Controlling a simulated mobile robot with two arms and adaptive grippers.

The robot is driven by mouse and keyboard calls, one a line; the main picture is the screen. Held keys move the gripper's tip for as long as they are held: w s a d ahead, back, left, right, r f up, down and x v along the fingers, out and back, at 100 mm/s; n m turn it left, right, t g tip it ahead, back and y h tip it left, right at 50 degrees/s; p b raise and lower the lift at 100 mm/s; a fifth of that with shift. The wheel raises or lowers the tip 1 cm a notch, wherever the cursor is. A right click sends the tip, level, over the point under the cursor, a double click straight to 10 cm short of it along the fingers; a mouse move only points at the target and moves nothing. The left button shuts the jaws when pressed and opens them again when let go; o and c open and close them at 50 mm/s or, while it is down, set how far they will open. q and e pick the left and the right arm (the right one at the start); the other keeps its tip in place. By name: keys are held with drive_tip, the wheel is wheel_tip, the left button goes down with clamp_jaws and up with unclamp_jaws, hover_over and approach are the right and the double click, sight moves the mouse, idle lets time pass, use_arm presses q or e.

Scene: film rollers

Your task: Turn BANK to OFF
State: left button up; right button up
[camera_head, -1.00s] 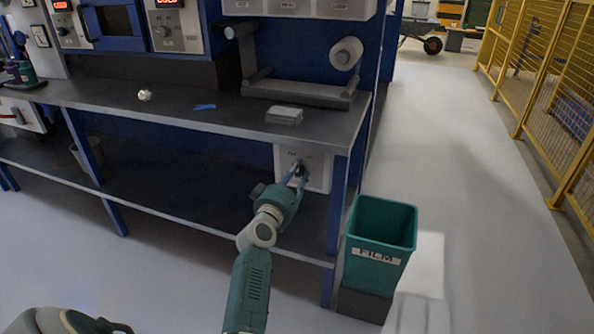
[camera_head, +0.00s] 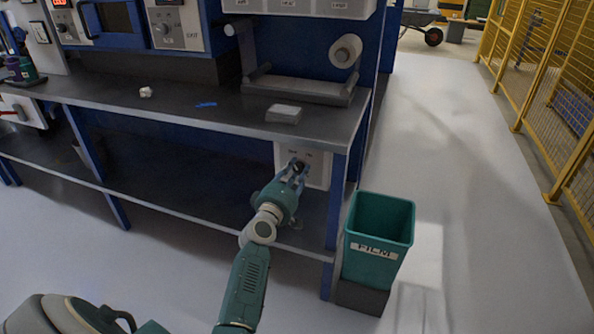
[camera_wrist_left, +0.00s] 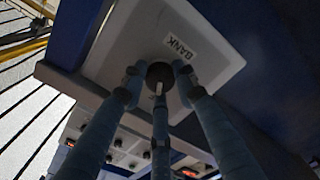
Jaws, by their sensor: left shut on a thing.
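The BANK switch is a dark round knob (camera_wrist_left: 160,74) on a white panel (camera_wrist_left: 205,65) labelled BANK. A short pale mark on the knob points toward the bottom of the left wrist view. In the head view the white panel (camera_head: 318,171) hangs under the bench top near its right end; its small lettering is too blurred to read. My left gripper (camera_head: 299,168) reaches up to the panel and is shut on the knob. In the left wrist view its fingers surround the knob and partly hide it. My right gripper is not in view.
A teal FILM bin (camera_head: 375,250) stands on the floor just right of the bench leg. The bench top (camera_head: 235,114) is above my left gripper, and a lower shelf (camera_head: 160,190) runs beneath. Yellow fencing (camera_head: 550,110) lines the aisle's right side; the floor between is clear.

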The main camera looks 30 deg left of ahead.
use_arm(q)
drive_tip(key=shift+a+r, duration=0.2)
drive_tip(key=shift+a, duration=0.05)
drive_tip(key=o, duration=1.1)
drive_tip(key=shift+o, duration=0.2)
drive_tip(key=shift+s+f, duration=0.1)
drive_tip(key=shift+d, duration=0.1)
drive_tip(key=shift+s+d+f, duration=0.1)
drive_tip(key=shift+s+d, duration=0.05)
drive_tip(key=shift+s, duration=0.3)
drive_tip(key=v, duration=1.1)
